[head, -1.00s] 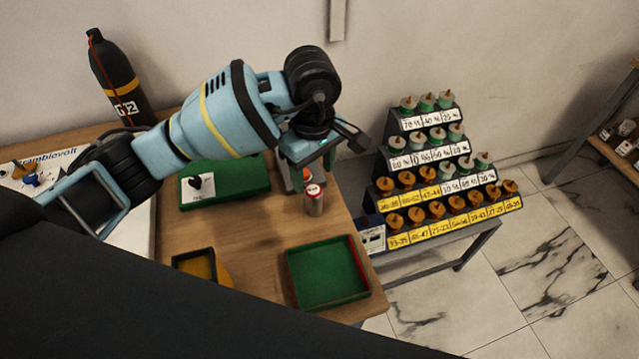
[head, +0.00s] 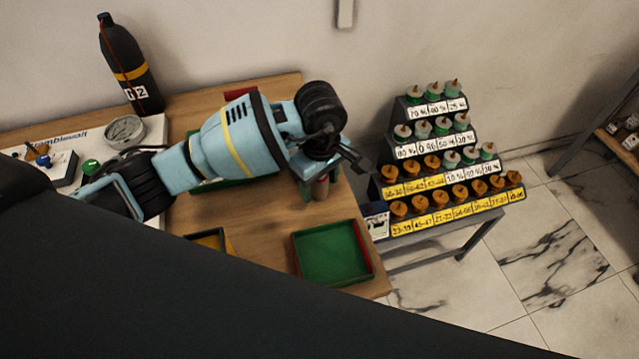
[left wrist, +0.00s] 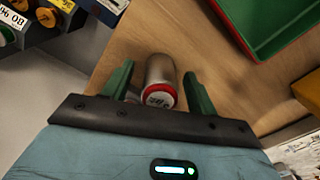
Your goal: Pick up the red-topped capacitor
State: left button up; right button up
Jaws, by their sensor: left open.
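The red-topped capacitor (left wrist: 160,75) is a silver cylinder with a red rim and a pale label on its top. It stands upright on the wooden table. In the left wrist view it sits between the two green fingers of my left gripper (left wrist: 160,92), with a gap on each side. My left gripper is open around it. In the head view the capacitor (head: 321,190) stands under my left gripper (head: 318,188), its upper part partly covered by the fingers. My right gripper is not in view.
A green tray with a red side (head: 333,253) lies in front of the capacitor on the table (head: 265,222). A stepped rack (head: 445,185) with several labelled parts stands right of the table. A black cylinder (head: 130,65) and a gauge (head: 125,131) are at the left.

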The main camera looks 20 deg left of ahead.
pick_arm(q)
jog(key=shift+f, duration=0.15)
jog(key=c, duration=1.1)
notch_tip(320, 180, up, 10)
